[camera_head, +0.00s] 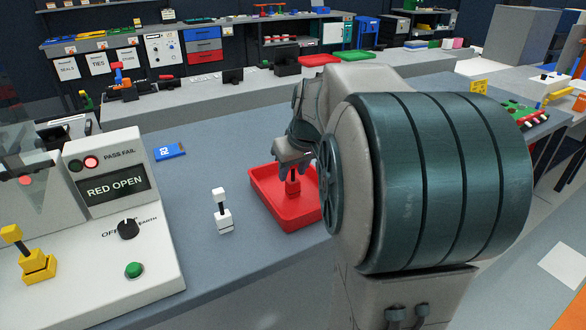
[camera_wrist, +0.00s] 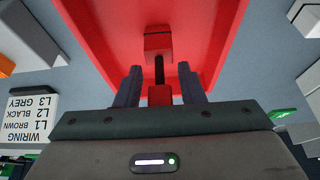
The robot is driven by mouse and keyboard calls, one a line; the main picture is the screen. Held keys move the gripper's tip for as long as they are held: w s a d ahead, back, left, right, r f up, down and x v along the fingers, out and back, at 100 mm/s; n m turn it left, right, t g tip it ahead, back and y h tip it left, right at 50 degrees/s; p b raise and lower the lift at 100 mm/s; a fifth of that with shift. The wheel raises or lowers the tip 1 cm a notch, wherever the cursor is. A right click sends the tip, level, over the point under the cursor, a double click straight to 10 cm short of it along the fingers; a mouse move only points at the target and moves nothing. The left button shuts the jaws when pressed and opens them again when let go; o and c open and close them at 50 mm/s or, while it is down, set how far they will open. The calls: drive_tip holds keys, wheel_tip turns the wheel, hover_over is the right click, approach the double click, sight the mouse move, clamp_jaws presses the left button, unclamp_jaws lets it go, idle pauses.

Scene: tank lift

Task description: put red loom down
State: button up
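The red loom (camera_head: 293,187) is a red block on a thin black stem with a smaller red block at its other end. It stands in the red tray (camera_head: 262,200), its upper part hidden by my gripper in the head view. In the wrist view the larger block (camera_wrist: 158,43) lies beyond the fingertips over the tray floor (camera_wrist: 110,30). The small block (camera_wrist: 160,95) is between my fingers, with a gap on each side. My gripper (camera_wrist: 160,72) is open around the loom; it also shows over the tray in the head view (camera_head: 292,160).
A white loom (camera_head: 222,212) stands upright left of the tray. A yellow loom (camera_head: 36,260) stands on the tester (camera_head: 120,215), whose display reads "RED OPEN". A blue tag (camera_head: 170,152) lies behind. The grey bench (camera_head: 205,265) is clear in front of the white loom.

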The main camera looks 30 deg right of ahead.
drive_tip(key=shift+r, duration=0.1)
drive_tip(key=shift+r, duration=0.3)
drive_tip(key=p+v, duration=0.2)
drive_tip(key=v, duration=0.9)
drive_tip(key=s+a+f+g, duration=0.1)
drive_tip(key=s+a+f, duration=0.8)
drive_tip(key=f, duration=0.2)
drive_tip(key=s+a+f+g, duration=0.1)
drive_tip(key=s+a+f, duration=0.4)
drive_tip(key=shift+s+a+f+g, duration=0.25)
drive_tip(key=shift+s+a+g, duration=0.05)
